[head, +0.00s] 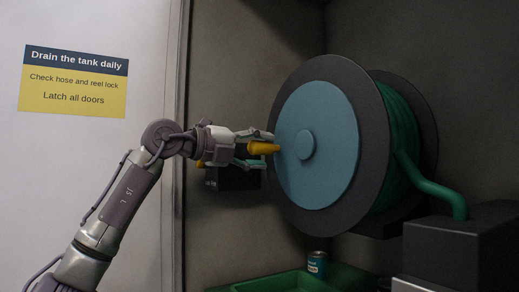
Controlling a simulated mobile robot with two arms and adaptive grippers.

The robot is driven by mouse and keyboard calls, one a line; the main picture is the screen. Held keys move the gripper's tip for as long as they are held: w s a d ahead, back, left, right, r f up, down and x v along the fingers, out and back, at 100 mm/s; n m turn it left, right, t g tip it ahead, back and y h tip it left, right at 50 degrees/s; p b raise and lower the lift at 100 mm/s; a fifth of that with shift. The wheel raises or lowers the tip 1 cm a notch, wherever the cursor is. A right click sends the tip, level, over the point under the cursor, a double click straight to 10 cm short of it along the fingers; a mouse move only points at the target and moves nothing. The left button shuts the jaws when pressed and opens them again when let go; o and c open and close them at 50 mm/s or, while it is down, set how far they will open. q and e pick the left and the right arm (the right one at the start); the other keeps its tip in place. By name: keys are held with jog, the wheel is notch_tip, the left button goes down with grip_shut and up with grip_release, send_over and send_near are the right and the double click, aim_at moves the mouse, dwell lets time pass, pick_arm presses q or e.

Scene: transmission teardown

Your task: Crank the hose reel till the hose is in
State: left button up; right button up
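The hose reel (305,190) has dark round flanges and a blue disc with a round hub on its near face. A yellow crank handle (262,148) sticks out from the left part of the disc. Green hose (403,112) is wound between the flanges, and one thick length (436,188) runs down to the right. My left gripper (258,148) is at the handle, with one finger above it and one below. I cannot tell whether the fingers press on it. My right gripper is not in view.
A dark box (465,245) stands at the lower right, below the hose. A green tray (272,283) and a small teal can (317,264) are below the reel. A blue and yellow sign (74,80) hangs on the pale panel at left.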

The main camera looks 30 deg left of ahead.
pick_arm(q)
jog(key=shift+r, duration=0.1)
jog(key=shift+s+a, duration=0.1)
jog(key=shift+s, duration=0.1)
jog(key=v, duration=1.1)
jog(key=shift+s+a, duration=0.2)
jog(key=shift+a, duration=0.05)
